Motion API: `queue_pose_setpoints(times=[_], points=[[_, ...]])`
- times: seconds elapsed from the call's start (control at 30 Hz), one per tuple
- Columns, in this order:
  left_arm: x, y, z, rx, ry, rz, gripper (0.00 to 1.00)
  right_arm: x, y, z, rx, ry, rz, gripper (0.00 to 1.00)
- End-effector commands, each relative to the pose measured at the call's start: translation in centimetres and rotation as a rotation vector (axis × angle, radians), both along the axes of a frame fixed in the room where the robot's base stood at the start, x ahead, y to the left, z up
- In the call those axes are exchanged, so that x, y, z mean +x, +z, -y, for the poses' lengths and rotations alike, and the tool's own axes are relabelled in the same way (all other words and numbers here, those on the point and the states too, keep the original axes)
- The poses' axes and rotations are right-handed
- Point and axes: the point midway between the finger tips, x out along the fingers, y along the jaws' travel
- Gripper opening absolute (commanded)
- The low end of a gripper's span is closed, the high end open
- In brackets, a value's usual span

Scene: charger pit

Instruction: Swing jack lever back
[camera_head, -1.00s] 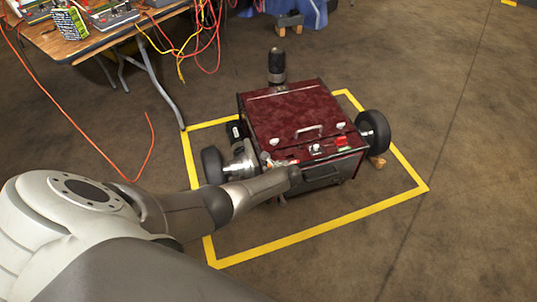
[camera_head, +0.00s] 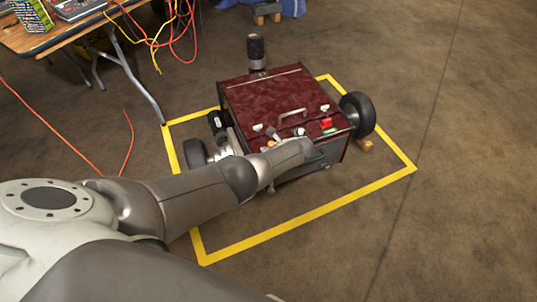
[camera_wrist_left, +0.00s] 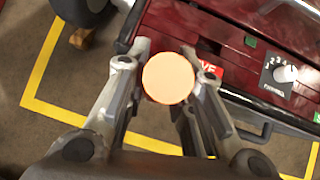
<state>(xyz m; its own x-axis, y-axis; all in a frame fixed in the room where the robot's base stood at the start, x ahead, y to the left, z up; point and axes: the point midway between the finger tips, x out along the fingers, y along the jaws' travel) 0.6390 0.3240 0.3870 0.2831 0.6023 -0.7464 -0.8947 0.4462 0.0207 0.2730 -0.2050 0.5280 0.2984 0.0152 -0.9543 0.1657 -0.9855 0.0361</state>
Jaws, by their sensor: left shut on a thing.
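The jack lever shows in the left wrist view as a pale orange round end (camera_wrist_left: 168,78), seen end-on; its shaft and pivot are hidden. My left gripper (camera_wrist_left: 166,50) has its fingers on either side of this end and is shut on the lever. In the head view my left arm reaches from the left to the front of a dark red wheeled machine (camera_head: 272,91). There the fingers and lever are mostly hidden by my wrist. My right gripper is not in view.
The machine has a black wheel (camera_head: 358,114) on its right and a front panel with a dial (camera_wrist_left: 284,74). Yellow floor tape (camera_head: 310,215) surrounds it. A table (camera_head: 60,35) with hanging cables stands at the upper left. The floor to the right is clear.

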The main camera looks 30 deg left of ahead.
Motion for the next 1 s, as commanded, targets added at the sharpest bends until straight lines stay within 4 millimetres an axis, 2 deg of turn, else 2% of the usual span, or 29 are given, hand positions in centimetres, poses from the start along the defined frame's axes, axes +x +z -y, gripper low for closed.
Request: queue_pose_setpoints(times=[0.03,0.6,0.63,0.77,1.0], points=[[1.12,1.51,-0.77,0.030,-0.006,0.013,0.00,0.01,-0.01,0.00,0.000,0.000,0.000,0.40],[1.37,1.69,-0.58,0.034,-0.007,0.010,0.00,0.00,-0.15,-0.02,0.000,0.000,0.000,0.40],[1.36,1.69,-0.59,0.035,-0.007,0.010,0.27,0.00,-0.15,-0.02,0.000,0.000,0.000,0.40],[1.26,1.49,-0.47,0.031,-0.007,0.009,0.44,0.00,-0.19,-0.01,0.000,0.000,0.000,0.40],[1.04,1.09,-0.26,0.025,-0.006,0.006,0.44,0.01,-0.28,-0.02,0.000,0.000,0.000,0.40]])
